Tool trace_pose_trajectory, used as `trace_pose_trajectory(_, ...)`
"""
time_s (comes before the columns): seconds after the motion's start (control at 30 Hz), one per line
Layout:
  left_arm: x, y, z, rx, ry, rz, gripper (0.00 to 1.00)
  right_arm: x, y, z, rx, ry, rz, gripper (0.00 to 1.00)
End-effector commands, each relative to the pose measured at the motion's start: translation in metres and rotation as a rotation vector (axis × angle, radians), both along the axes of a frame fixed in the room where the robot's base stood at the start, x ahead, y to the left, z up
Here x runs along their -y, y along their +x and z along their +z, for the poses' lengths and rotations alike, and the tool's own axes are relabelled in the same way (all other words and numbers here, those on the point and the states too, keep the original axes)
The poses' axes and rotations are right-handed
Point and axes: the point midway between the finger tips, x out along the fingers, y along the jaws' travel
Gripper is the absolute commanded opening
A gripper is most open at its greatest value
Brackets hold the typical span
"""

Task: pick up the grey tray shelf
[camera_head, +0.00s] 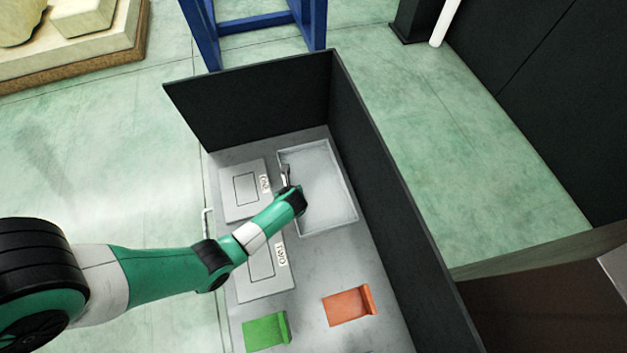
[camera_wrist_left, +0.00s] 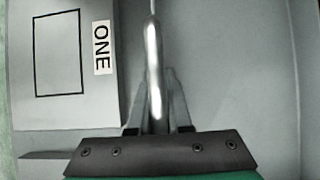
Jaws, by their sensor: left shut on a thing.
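The grey tray shelf (camera_head: 325,180) is a shallow, empty, rimmed tray at the far end of the dark-walled trailer bed, beside the right wall. It also shows in the left wrist view (camera_wrist_left: 235,80). My left gripper (camera_head: 286,174) is at the tray's left rim and is shut on it. The gripper hides part of that rim; in the left wrist view the jaws (camera_wrist_left: 155,105) are over the line of the rim. I cannot tell whether the tray is lifted off the bed. My right gripper is not in view.
Plate ONE (camera_head: 240,190) lies just left of the tray, and plate TWO (camera_head: 262,280) is nearer. A green piece (camera_head: 265,332) and an orange piece (camera_head: 347,307) are at the near end. Dark walls stand at the back (camera_head: 255,105) and right (camera_head: 385,180).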

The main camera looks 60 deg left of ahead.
Motion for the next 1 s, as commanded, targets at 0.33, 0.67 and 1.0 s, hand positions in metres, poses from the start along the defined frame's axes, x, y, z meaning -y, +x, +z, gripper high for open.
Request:
trace_pose_trajectory(0.33,0.000,0.000,0.000,0.000,0.000,0.000,0.00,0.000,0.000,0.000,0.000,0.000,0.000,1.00)
trace_pose_trajectory(0.67,0.000,0.001,0.001,0.003,0.001,0.000,0.00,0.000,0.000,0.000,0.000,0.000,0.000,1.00)
trace_pose_trajectory(1.0,0.000,0.001,0.039,0.006,0.002,0.000,0.00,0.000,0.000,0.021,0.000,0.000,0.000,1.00)
